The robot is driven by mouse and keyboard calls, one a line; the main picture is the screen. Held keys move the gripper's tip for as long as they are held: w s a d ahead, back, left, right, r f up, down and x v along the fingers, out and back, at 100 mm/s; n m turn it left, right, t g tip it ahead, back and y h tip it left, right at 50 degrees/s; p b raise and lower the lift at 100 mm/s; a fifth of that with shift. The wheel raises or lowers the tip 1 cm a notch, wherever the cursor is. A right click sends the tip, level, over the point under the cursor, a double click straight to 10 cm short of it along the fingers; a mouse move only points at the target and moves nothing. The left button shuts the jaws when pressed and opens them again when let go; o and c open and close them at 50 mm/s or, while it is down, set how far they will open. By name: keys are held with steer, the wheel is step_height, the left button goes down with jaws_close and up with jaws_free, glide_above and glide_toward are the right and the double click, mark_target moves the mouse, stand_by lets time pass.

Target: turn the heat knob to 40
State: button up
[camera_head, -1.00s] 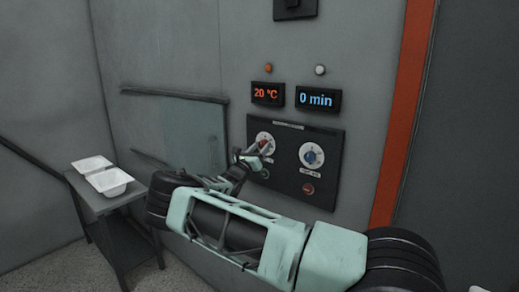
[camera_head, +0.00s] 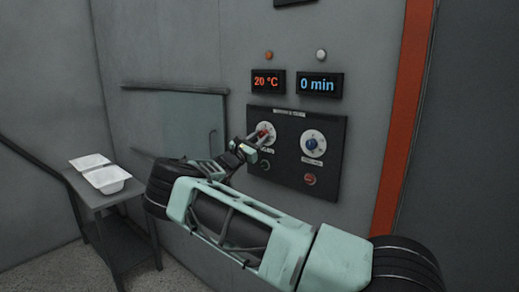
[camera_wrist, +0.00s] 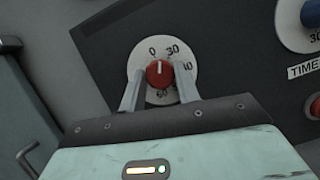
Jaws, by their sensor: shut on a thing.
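The red heat knob (camera_wrist: 160,73) sits on a white dial with 0, 30 and 40 readable around it. Its white pointer line points up, between 0 and 30. In the head view, the knob (camera_head: 264,132) is on the left of the black panel. My gripper (camera_wrist: 159,80) is shut on the knob, one finger on each side. In the head view, my gripper (camera_head: 258,138) reaches the knob from the lower left and partly hides its dial. The orange display (camera_head: 268,83) above reads 20 °C.
A blue time knob (camera_head: 312,144) is to the right on the panel (camera_head: 330,170), with a red button (camera_head: 310,180) below it. The time display (camera_head: 318,85) reads 0 min. A table (camera_head: 118,196) with two white trays stands at the left.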

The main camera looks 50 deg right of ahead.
steer(key=m+g+b, duration=0.1)
steer(key=m, duration=0.1)
steer(key=m+b, duration=0.1)
steer(key=b, duration=0.1)
steer(key=m+g+b, duration=0.1)
steer(key=m, duration=0.1)
steer(key=shift+w+f+m+g+y, duration=0.15)
steer(key=shift+f+m+g+y, duration=0.15)
steer(key=shift+y, duration=0.1)
steer(key=m+g+b, duration=0.1)
steer(key=m+b, duration=0.1)
steer(key=m+y+b, duration=0.1)
steer(key=m+b, duration=0.1)
steer(key=shift+w+r+m+g, duration=0.1)
steer(key=shift+r+m+g, duration=0.05)
steer(key=shift+m+g, duration=0.2)
steer(key=m+b, duration=0.1)
steer(key=m, duration=0.1)
steer(key=m+g+y+b, duration=0.1)
steer(key=m, duration=0.1)
steer(key=shift+r+y, duration=0.2)
steer(key=shift+y, duration=0.1)
steer(key=shift+r+m+y+b, duration=0.2)
steer(key=shift+m+y+b, duration=0.6)
steer(key=shift+m, duration=1.35)
steer(key=o, duration=1)
steer(key=shift+w+a, duration=0.1)
